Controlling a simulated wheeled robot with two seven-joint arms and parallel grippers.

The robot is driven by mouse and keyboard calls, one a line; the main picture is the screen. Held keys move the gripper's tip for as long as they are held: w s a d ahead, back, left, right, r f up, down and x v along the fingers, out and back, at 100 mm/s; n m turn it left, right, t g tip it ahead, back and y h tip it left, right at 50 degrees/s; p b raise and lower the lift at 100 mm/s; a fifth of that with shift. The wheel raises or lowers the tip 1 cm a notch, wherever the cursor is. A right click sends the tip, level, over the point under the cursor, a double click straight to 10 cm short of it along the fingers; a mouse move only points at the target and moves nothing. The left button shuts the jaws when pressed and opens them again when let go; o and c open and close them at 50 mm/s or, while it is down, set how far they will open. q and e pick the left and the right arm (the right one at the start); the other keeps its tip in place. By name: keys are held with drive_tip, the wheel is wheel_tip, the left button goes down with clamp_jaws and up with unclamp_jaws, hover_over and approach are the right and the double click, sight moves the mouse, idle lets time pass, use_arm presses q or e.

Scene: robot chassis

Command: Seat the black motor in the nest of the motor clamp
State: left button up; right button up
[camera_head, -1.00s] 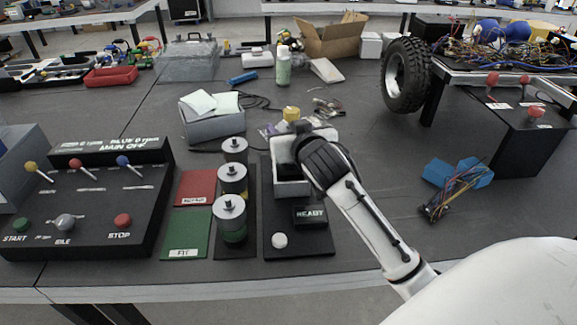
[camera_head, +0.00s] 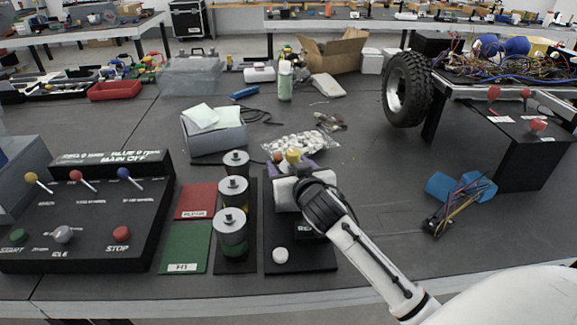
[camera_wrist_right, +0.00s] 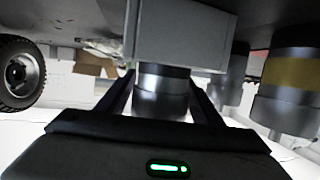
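The motor clamp (camera_head: 284,189) is a pale grey block on a black base in the head view, with a white button (camera_head: 280,255) in front. My right gripper (camera_head: 300,190) is at the clamp and hides part of it and its display. In the right wrist view a silver and dark motor (camera_wrist_right: 162,84) stands between my fingers, which appear to be against its sides; it meets the grey clamp block (camera_wrist_right: 178,35). I cannot tell how deep it sits. Colour bands on the three racked motors (camera_head: 233,190) are partly hidden in the head view. My left gripper is not in view.
Left of the clamp are the motor rack (camera_head: 248,262), a red pad (camera_head: 195,200), a green pad (camera_head: 185,248) and a control box (camera_head: 90,230). A yellow-banded motor (camera_wrist_right: 290,75) shows close by in the wrist view. Blue blocks with wires (camera_head: 460,195) lie right of my arm.

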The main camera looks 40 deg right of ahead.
drive_tip(key=shift+o, duration=0.4)
drive_tip(key=shift+s+a+r, duration=0.1)
drive_tip(key=shift+s, duration=0.15)
drive_tip(key=v, duration=1.1)
drive_tip(key=shift+s, duration=0.2)
drive_tip(key=shift+r, duration=0.1)
